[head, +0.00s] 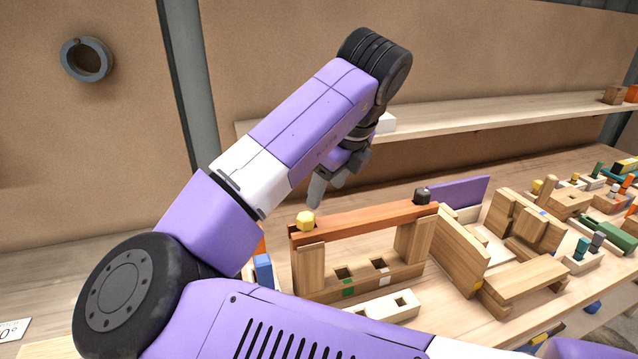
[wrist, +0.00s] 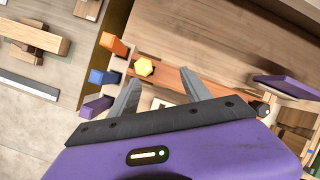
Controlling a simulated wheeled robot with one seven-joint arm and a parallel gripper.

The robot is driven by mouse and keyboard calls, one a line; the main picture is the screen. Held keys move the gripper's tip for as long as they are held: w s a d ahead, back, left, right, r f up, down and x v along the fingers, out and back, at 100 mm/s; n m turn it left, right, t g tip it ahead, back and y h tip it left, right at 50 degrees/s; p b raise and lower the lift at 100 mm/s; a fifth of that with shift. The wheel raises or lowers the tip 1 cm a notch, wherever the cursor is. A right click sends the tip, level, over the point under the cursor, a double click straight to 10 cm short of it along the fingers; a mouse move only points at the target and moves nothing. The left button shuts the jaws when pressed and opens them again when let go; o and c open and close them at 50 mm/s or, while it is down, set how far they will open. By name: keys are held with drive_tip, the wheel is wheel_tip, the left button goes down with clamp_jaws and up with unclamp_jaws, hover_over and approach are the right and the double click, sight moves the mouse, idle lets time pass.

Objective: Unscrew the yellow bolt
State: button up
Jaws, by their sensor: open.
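The yellow bolt (head: 305,221) has a faceted head and stands at the left end of a reddish-brown wooden bar (head: 365,218). The bar lies across two wooden uprights, and a dark bolt (head: 422,196) stands at its right end. My gripper (head: 326,196) is above the bar, a little up and right of the yellow bolt, with nothing in it. In the wrist view the yellow bolt (wrist: 144,66) shows just beyond and between the two grey fingertips (wrist: 160,76), which are spread apart. The fingers do not appear to touch it. The bolt's shaft is hidden.
Orange (wrist: 113,44) and blue (wrist: 103,77) blocks stand close beside the bar's bolt end. A purple panel (head: 462,192) stands behind its other end. A white block with holes (head: 385,306) lies in front. More wooden assemblies crowd the table's right; a shelf (head: 480,118) runs behind.

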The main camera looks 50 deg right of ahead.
sight(305, 215)
drive_tip(key=shift+m+y, duration=0.3)
drive_tip(key=shift+y, duration=0.3)
drive_tip(key=shift+w+a+f+p, duration=0.1)
drive_tip(key=shift+w+a+f, duration=0.35)
drive_tip(key=shift+f, duration=0.6)
drive_tip(key=shift+w+a+f+p, duration=0.15)
drive_tip(key=shift+w+a+f, duration=0.1)
drive_tip(key=shift+w+f, duration=0.65)
drive_tip(key=shift+w+a+f+p, duration=0.1)
drive_tip(key=shift+w+a+f, duration=0.25)
drive_tip(key=shift+f, duration=0.9)
drive_tip(key=shift+c, duration=0.3)
clamp_jaws()
drive_tip(key=n+p, duration=0.1)
drive_tip(key=n+y+p, duration=0.1)
drive_tip(key=shift+d+r+n+p, duration=0.2)
drive_tip(key=shift+r+n+p, duration=0.1)
drive_tip(key=shift+r, duration=0.05)
drive_tip(key=n+p, duration=0.1)
drive_tip(key=p, duration=0.1)
drive_tip(key=n+y+p, duration=0.1)
drive_tip(key=n+p, duration=0.1)
drive_tip(key=shift+r+n, duration=0.2)
drive_tip(key=shift+n, duration=0.1)
drive_tip(key=shift+n+g+y+p, duration=0.3)
drive_tip(key=shift+n+y+p, duration=0.3)
drive_tip(key=shift+p, duration=0.4)
drive_tip(key=shift+w+f+n, duration=0.1)
drive_tip(key=shift+f+n, duration=0.2)
drive_tip(key=shift+f, duration=0.05)
